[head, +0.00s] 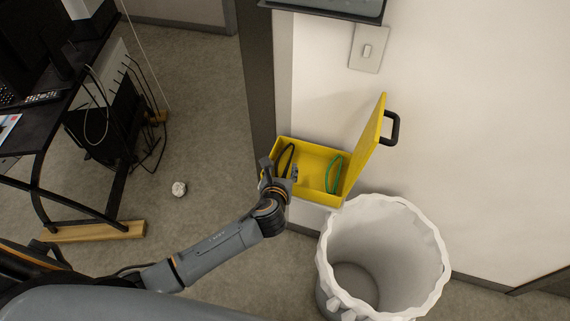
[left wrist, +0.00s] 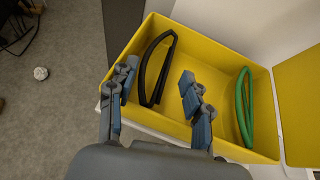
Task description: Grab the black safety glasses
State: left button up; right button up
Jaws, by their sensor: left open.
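The black safety glasses (left wrist: 152,68) lie in the left part of an open yellow box (head: 317,157). They also show in the head view (head: 286,158), partly hidden by my gripper. My left gripper (head: 280,172) is over the left part of the box. In the left wrist view its open fingers (left wrist: 158,95) are on either side of the near part of the black glasses, with nothing held between them. The left finger is by the box's left wall. Whether the fingers touch the glasses I cannot tell. My right gripper is not in view.
Green glasses (head: 334,174) lie in the right part of the box. The box lid (head: 366,148) stands open on the right. A white bin (head: 384,250) stands in front. A desk (head: 40,130) is at the left. Crumpled paper (head: 179,189) lies on the floor.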

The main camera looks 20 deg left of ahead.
aim_at(284, 160)
pick_arm(q)
jog(key=x, duration=0.3)
jog(key=shift+w+a+f, duration=0.1)
jog(key=shift+w+f, duration=0.1)
jog(key=shift+w, duration=0.15)
jog(key=c, duration=0.8)
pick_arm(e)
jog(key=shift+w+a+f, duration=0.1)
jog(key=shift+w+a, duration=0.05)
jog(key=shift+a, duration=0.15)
